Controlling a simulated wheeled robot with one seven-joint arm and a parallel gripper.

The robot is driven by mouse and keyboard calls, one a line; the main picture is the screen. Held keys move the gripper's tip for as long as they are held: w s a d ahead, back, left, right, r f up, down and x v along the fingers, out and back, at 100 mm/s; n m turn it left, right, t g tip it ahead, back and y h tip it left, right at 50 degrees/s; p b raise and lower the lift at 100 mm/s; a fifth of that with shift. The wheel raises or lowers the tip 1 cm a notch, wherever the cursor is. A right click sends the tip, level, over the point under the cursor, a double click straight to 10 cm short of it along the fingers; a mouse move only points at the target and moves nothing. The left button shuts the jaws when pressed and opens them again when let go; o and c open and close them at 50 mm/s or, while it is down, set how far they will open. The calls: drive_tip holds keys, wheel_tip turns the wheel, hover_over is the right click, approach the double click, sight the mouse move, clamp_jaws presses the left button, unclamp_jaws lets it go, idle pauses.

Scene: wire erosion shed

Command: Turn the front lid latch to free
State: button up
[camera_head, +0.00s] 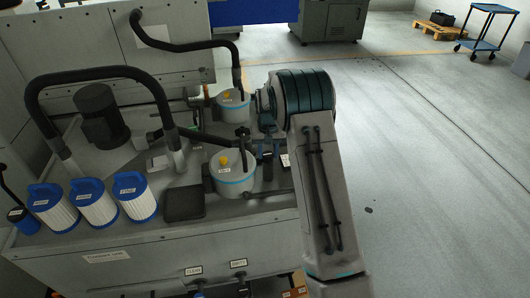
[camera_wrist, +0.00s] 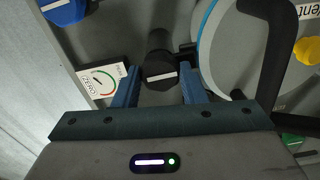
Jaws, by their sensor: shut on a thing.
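The front lid latch looks like a black knob with a white line (camera_wrist: 160,75) on a dark stem, between my fingertips in the wrist view. My gripper (camera_wrist: 159,90) is shut on it, with one blue finger on each side. In the head view, my gripper (camera_head: 265,148) reaches down over the latch (camera_head: 267,171), to the right of the front canister (camera_head: 233,181). That canister is grey with a light blue band and a yellow knob (camera_head: 223,160).
A white card with a red and green dial (camera_wrist: 103,80) lies left of the latch in the wrist view. The rear canister (camera_head: 233,103), black hoses (camera_head: 90,73) and several blue-capped filters (camera_head: 92,203) crowd the machine top. Open floor (camera_head: 430,180) lies to the right.

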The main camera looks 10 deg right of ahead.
drive_tip(key=shift+a+n, duration=0.15)
drive_tip(key=shift+n, duration=0.15)
drive_tip(key=n, duration=0.3)
drive_tip(key=shift+n+b, duration=0.3)
drive_tip(key=shift+n, duration=0.1)
drive_tip(key=n, duration=0.4)
drive_tip(key=shift+r+n, duration=0.1)
drive_tip(key=shift+n, duration=0.2)
drive_tip(key=n, duration=0.4)
drive_tip(key=shift+n+p, duration=0.55)
drive_tip(key=shift+n, duration=1.65)
drive_tip(key=o, duration=1)
